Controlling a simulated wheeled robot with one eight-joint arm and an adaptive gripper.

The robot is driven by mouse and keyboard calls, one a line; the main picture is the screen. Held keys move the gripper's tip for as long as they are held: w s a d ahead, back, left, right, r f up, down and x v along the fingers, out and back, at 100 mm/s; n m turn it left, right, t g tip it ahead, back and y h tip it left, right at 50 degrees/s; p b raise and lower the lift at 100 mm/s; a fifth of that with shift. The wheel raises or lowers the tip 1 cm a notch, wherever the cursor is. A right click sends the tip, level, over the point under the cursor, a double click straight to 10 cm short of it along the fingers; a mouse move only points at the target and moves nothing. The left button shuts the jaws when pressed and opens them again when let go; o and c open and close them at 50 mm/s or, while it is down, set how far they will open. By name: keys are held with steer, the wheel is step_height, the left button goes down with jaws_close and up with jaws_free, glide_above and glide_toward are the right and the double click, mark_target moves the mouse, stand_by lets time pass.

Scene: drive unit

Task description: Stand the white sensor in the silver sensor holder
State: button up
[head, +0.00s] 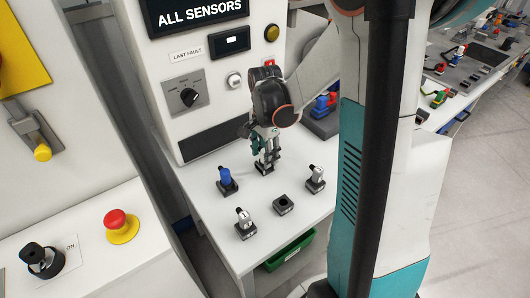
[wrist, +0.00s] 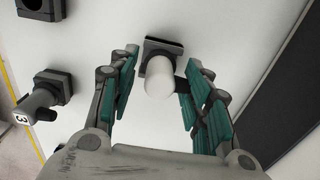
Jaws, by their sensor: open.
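A white sensor (wrist: 159,76) is between the fingers of my gripper (wrist: 157,88) in the wrist view. The fingers stand apart on both sides of it. It appears upright on a dark square holder (wrist: 164,45); the joint between them is mostly hidden. In the head view my gripper (head: 266,155) points down over this spot near the console. An empty dark grey holder (head: 284,204) stands nearer the table's front; part of it shows at the top left of the wrist view (wrist: 42,8). I cannot tell which holder is the silver one.
A blue sensor (head: 227,180) stands left of my gripper. White-topped sensors stand at the front left (head: 245,222) and to the right (head: 316,177); one in the wrist view is marked 3 (wrist: 36,105). The console (head: 210,90) rises close behind. A green bin (head: 290,250) is below the front edge.

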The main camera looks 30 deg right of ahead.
step_height(320, 180, up, 17)
steer(key=p, duration=0.4)
stand_by(0.5)
steer(key=s+a+r+n+t+p, duration=0.2)
steer(key=a+r+n, duration=0.2)
steer(key=a+n, duration=0.45)
steer(key=s+a+f+n+t+b, duration=0.3)
steer(key=s+a+n+t, duration=0.2)
steer(key=s+n, duration=0.4)
steer(key=shift+s+a+b, duration=0.35)
steer(key=shift+s, duration=0.65)
